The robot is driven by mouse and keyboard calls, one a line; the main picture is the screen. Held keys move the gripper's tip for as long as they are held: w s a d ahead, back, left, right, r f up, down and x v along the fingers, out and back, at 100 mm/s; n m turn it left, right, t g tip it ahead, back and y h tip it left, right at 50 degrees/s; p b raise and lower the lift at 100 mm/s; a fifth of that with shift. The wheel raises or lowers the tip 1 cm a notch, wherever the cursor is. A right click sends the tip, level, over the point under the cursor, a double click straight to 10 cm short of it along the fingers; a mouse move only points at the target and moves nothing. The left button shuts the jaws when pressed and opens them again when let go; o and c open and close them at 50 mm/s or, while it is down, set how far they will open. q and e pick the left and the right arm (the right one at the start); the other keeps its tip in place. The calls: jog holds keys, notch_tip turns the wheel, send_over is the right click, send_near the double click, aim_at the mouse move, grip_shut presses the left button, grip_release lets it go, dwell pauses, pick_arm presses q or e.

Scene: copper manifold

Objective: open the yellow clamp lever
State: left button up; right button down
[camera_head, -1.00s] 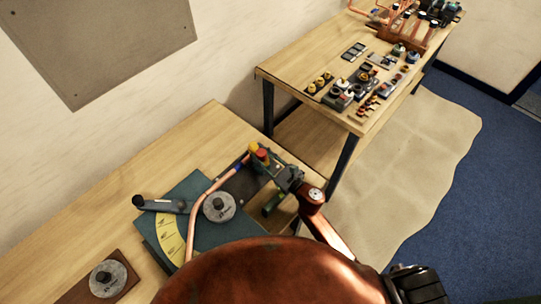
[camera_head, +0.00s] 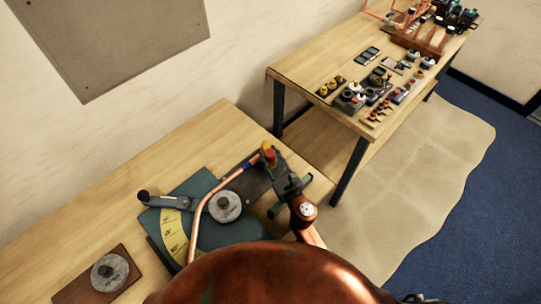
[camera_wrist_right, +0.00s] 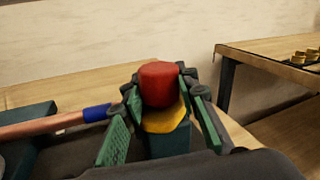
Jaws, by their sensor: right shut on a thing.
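The yellow clamp lever (camera_wrist_right: 165,118) with its red knob (camera_wrist_right: 158,83) stands on a dark block at the end of the bending fixture, where the blue-banded copper tube (camera_head: 207,210) ends. In the head view the red knob (camera_head: 269,155) shows at the tips of my right gripper (camera_head: 275,163). In the right wrist view my right gripper (camera_wrist_right: 160,92) has its green-padded fingers on both sides of the knob and lever, shut on the lever. Part of the yellow is hidden behind the knob and fingers. My left gripper is not in view.
The teal bending plate (camera_head: 192,185) with a yellow scale and a round weight (camera_head: 225,206) lies left of the clamp. Another weight (camera_head: 110,272) sits on a wooden board at lower left. A second table (camera_head: 310,80) with several parts stands at the back right.

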jog(key=c, duration=1.5)
grip_release()
jog(key=v, duration=1.2)
